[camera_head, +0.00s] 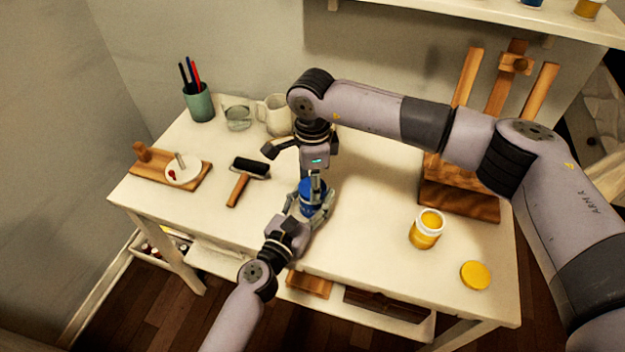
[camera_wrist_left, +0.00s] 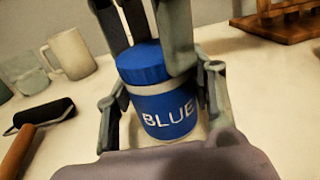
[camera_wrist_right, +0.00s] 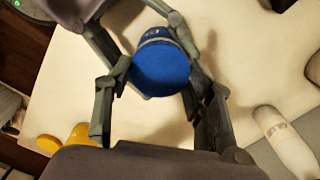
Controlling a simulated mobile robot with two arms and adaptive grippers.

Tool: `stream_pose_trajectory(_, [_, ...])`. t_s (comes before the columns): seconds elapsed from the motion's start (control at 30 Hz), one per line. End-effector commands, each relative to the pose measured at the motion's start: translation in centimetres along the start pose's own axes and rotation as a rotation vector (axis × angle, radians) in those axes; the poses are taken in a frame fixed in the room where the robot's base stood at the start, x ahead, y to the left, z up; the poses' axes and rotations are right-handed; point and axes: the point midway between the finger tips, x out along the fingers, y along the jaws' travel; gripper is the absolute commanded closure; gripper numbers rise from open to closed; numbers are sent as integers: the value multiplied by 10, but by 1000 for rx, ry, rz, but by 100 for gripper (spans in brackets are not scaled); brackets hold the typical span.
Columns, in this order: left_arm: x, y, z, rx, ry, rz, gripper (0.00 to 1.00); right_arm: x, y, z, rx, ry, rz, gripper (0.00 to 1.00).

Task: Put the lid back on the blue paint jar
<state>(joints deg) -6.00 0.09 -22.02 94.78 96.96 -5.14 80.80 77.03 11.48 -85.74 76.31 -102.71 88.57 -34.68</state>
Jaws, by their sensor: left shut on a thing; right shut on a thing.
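The blue paint jar (camera_head: 309,203) stands upright near the table's front middle, its "BLUE" label (camera_wrist_left: 169,117) facing the left wrist camera. My left gripper (camera_head: 311,212) is shut around the jar's body from the front. The round blue lid (camera_wrist_left: 143,62) sits at the jar's mouth, with a pale band between lid and label; I cannot tell how tightly it is seated. My right gripper (camera_head: 315,180) reaches down from above and is shut on the lid, which fills the space between its fingers in the right wrist view (camera_wrist_right: 161,69).
An open yellow paint jar (camera_head: 426,229) and its yellow lid (camera_head: 475,275) are at the right. A brayer (camera_head: 244,180), wooden board (camera_head: 150,168), pen cup (camera_head: 199,102), glass (camera_head: 237,117) and mug (camera_head: 272,115) are at the left. A wooden easel (camera_head: 460,197) stands back right.

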Motion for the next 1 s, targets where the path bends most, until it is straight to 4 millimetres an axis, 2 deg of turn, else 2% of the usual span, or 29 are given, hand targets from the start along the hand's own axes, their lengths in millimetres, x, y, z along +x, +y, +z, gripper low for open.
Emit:
stream_pose_trajectory(0.2, [0, 0, 0, -1, 0, 0, 100, 0, 0, 0, 422, -2, 0, 84])
stream_pose_trajectory(0.4, [0, -1, 0, -2, 0, -1, 100, 0, 0, 0, 738, -3, 0, 84])
stream_pose_trajectory(0.57, [0, -1, 0, -2, 0, -1, 100, 0, 0, 0, 848, -2, 0, 84])
stream_pose_trajectory(0.87, [0, -1, 0, -2, 0, -1, 100, 0, 0, 0, 859, -2, -1, 84])
stream_pose_trajectory(0.9, [0, -1, 0, -1, 0, -1, 100, 0, 0, 0, 858, -2, -1, 49])
stream_pose_trajectory(1.0, [0, -1, 0, -1, 0, -1, 100, 0, 0, 0, 858, -2, -1, 42])
